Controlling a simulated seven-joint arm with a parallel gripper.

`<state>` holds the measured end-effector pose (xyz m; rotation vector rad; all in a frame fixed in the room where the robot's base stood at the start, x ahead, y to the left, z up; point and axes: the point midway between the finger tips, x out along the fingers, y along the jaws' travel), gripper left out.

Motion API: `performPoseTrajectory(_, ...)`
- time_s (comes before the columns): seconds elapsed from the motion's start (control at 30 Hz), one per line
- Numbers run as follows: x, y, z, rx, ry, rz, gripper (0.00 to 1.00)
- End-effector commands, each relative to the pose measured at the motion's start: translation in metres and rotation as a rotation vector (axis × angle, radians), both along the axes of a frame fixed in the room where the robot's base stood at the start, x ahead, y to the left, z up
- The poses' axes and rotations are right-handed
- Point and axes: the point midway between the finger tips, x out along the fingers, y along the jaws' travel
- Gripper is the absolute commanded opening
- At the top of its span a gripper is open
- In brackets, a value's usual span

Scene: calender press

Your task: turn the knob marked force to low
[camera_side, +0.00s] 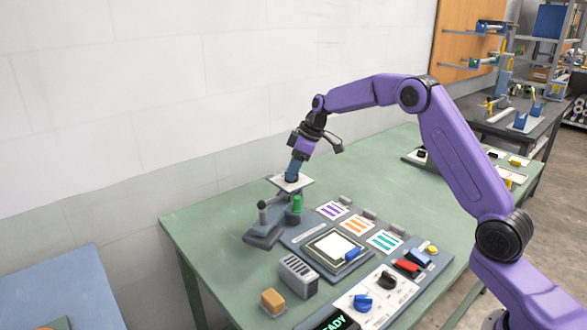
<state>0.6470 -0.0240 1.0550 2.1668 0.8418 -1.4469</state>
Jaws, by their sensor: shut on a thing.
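My gripper (293,171) points down onto a small white plate (303,185) on top of a grey device at the table's left part. It is shut on a dark knob (291,179) at the middle of this plate; the fingers hide most of the knob. The plate's markings are too small to read, so I cannot tell which way the knob points or whether it is marked force. A blue knob (362,302) and a black knob (387,281) stand apart on a white panel at the front, with labels I cannot read.
Beside the device are a green cylinder (297,203) and a dark lever (263,213). A framed white pad (335,246), coloured striped cards (385,241), a grey slotted block (298,275) and a red switch (406,267) lie in front.

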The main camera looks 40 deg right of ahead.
Motion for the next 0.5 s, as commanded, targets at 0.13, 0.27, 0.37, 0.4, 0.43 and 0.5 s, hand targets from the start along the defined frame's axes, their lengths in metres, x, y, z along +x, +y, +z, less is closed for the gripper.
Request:
performPoseTrajectory(0.13,0.0004,-0.0004,-0.0001,0.000,0.000,0.073,0.12)
performPoseTrajectory(0.27,0.0007,-0.0004,0.0002,-0.002,0.000,0.115,0.12)
performPoseTrajectory(0.37,0.0005,-0.0004,0.0003,-0.001,0.000,0.135,0.12)
performPoseTrajectory(0.4,0.0004,-0.0004,0.0002,-0.002,0.001,0.140,0.12)
performPoseTrajectory(0.43,0.0003,-0.0004,0.0002,-0.002,0.001,0.144,0.12)
performPoseTrajectory(0.5,0.0004,-0.0004,0.0002,-0.002,0.001,0.149,0.12)
